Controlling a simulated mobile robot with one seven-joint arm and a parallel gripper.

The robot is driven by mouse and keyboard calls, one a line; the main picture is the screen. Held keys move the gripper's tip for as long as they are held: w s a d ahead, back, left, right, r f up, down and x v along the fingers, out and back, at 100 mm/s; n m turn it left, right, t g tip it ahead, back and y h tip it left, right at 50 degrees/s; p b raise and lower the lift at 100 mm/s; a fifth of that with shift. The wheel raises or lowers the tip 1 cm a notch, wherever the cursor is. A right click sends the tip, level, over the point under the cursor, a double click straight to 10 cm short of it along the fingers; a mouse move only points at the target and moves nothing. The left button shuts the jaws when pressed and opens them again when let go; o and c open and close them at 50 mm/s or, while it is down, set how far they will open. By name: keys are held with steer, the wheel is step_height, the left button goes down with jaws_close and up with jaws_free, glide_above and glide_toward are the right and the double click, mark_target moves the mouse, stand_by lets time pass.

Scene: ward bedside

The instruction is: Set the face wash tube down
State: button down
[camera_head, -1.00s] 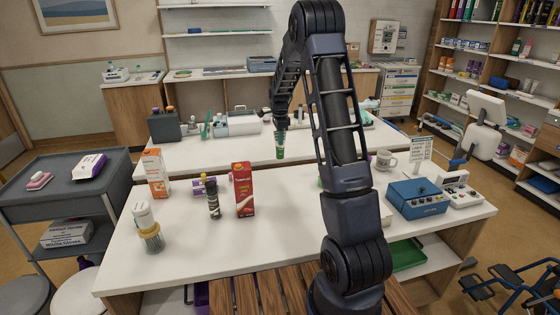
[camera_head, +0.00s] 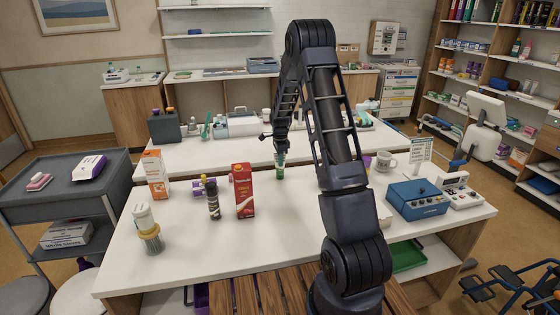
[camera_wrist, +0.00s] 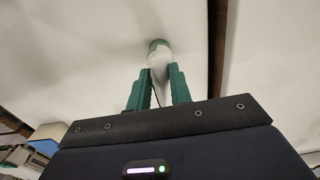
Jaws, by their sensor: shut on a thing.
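The face wash tube (camera_wrist: 159,62) is white with a green cap, and the cap points away from my gripper in the wrist view. In the head view the tube (camera_head: 280,173) is small and upright, cap end down, at the far part of the front white table (camera_head: 300,225). My gripper (camera_wrist: 160,70) has green fingers shut on the tube, one on each side. It shows above the tube in the head view (camera_head: 281,157). The cap is at or just above the white surface; I cannot tell if it touches.
A red carton (camera_head: 243,190), a dark bottle (camera_head: 213,200) and an orange-white box (camera_head: 156,174) stand left of the tube. A white mug (camera_head: 386,160) and a blue device (camera_head: 417,198) are to the right. The table's middle front is clear.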

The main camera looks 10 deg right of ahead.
steer(key=c, duration=1.3)
jaws_free()
steer(key=shift+f, duration=0.1)
steer(key=shift+o, duration=0.2)
step_height(320, 180, up, 12)
steer(key=shift+r, duration=0.2)
steer(key=s+d+r+n+t, duration=0.1)
steer(key=s+r+n, duration=0.3)
steer(key=s+r, duration=0.6)
steer(key=s+r+n+t, duration=0.1)
steer(key=s+r+n, duration=0.5)
steer(key=s, duration=0.6)
steer(key=s+r+n+t, duration=0.1)
steer(key=s+n, duration=0.7)
steer(key=s, duration=1.6)
steer(key=shift+r+t, duration=0.25)
steer(key=shift+t, duration=0.55)
